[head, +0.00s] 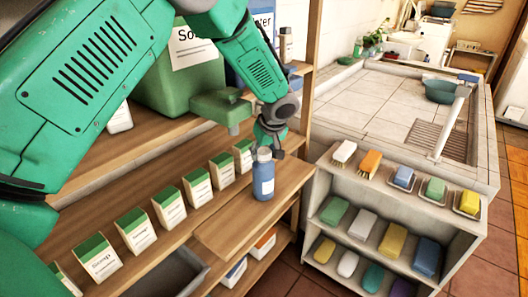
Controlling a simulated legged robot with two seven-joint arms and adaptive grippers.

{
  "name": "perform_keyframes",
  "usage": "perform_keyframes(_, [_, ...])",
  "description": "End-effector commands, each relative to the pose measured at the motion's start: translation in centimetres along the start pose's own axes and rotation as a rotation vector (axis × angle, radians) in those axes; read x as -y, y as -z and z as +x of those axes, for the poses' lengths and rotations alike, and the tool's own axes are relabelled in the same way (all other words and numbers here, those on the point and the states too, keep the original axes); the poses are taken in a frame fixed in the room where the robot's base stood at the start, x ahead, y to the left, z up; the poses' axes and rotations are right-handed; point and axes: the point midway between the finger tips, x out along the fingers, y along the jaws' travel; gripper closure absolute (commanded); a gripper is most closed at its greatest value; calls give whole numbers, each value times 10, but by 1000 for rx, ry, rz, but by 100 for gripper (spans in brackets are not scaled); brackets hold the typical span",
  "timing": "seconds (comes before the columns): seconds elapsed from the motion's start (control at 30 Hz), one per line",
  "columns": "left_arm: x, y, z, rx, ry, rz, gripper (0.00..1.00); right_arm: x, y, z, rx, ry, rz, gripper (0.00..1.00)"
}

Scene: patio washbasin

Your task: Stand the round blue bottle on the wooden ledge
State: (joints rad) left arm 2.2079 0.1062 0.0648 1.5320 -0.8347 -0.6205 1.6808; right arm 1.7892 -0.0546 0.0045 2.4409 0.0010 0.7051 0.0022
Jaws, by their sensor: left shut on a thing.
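The round blue bottle (263,178) is upright with a pale cap, in the middle of the head view. My left gripper (267,150) is shut on it from above and behind, around its top; the bottle partly hides the fingers. The wooden ledge (232,232) lies under and around the bottle at the front of the shelf unit. The bottle's base appears at the ledge surface near its right part; I cannot tell whether it touches. My right gripper is not in view.
A row of green-and-white boxes (168,207) stands on the shelf behind and left of the ledge. A grey tray (172,277) is at lower left. A large green container (180,85) stands above. Right is a stone washbasin unit (330,180) with brushes and soaps.

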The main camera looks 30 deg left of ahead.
Motion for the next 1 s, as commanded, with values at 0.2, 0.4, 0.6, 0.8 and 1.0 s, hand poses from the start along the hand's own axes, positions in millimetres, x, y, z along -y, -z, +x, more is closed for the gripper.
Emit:
perform_keyframes(0.2, [-1, 1, -2, -3, -4, -1, 100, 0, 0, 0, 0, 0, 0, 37])
perform_keyframes(0.4, [0, 0, 2, -1, -2, -1, 42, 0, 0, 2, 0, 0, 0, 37])
perform_keyframes(0.6, [-1, 0, 2, -2, -2, -1, 42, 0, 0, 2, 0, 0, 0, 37])
perform_keyframes(0.8, [-1, 2, -4, -2, -3, 0, 42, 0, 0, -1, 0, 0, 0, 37])
perform_keyframes(1.0, [-1, 2, -38, -5, -5, 0, 42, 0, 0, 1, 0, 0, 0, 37])
